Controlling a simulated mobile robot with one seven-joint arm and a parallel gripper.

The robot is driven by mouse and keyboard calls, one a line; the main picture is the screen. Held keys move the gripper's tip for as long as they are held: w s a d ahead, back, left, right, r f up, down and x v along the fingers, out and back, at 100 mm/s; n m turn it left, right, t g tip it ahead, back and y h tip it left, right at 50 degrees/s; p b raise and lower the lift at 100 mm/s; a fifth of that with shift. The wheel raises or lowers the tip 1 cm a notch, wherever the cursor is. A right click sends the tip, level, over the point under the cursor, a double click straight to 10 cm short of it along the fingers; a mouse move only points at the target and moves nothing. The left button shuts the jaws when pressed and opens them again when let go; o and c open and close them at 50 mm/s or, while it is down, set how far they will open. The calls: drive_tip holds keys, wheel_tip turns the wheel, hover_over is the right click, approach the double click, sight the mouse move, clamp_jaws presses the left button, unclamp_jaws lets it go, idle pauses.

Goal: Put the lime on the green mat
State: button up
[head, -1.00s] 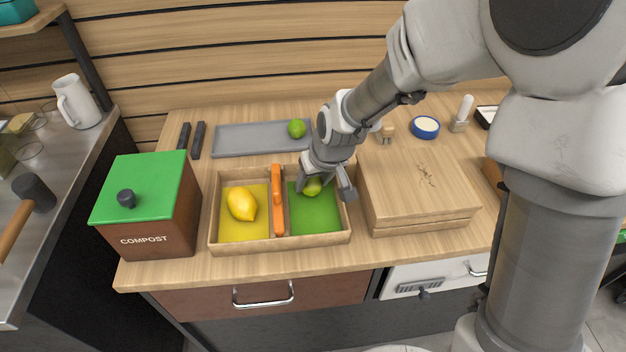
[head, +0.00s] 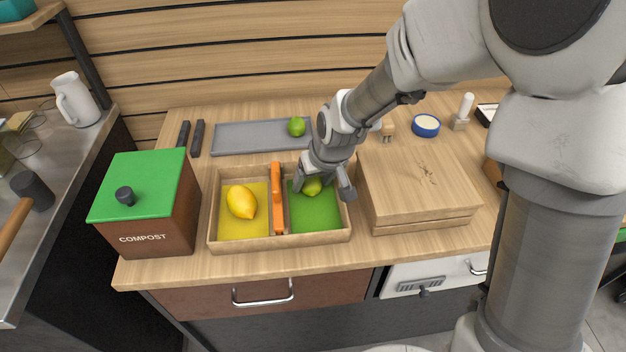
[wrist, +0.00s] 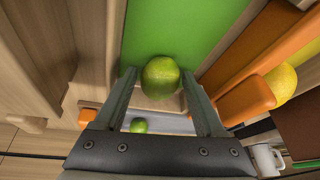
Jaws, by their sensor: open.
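A lime (head: 312,187) is in the right compartment of the wooden box, at the back part of the green mat (head: 316,217). My gripper (head: 322,188) is low over that compartment, partly covering the lime. In the wrist view the lime (wrist: 160,77) sits between my two open fingers (wrist: 162,88), with a visible gap on each side, and the green mat (wrist: 170,30) shows beyond it. Its contact with the mat is hard to see. A second lime (head: 297,127) lies on the grey tray (head: 240,140) behind the box.
A lemon (head: 241,202) lies on the yellow mat (head: 243,230) in the left compartment. An orange divider handle (head: 277,192) stands between the compartments. A closed wooden case (head: 420,185) is close on the right. A green-lidded compost bin (head: 150,220) stands left.

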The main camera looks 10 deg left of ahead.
idle(0.3)
drive_tip(key=shift+p+v, duration=2.15)
drive_tip(key=shift+v, duration=0.9)
drive_tip(key=o, duration=0.4)
drive_tip(key=shift+o, duration=0.2)
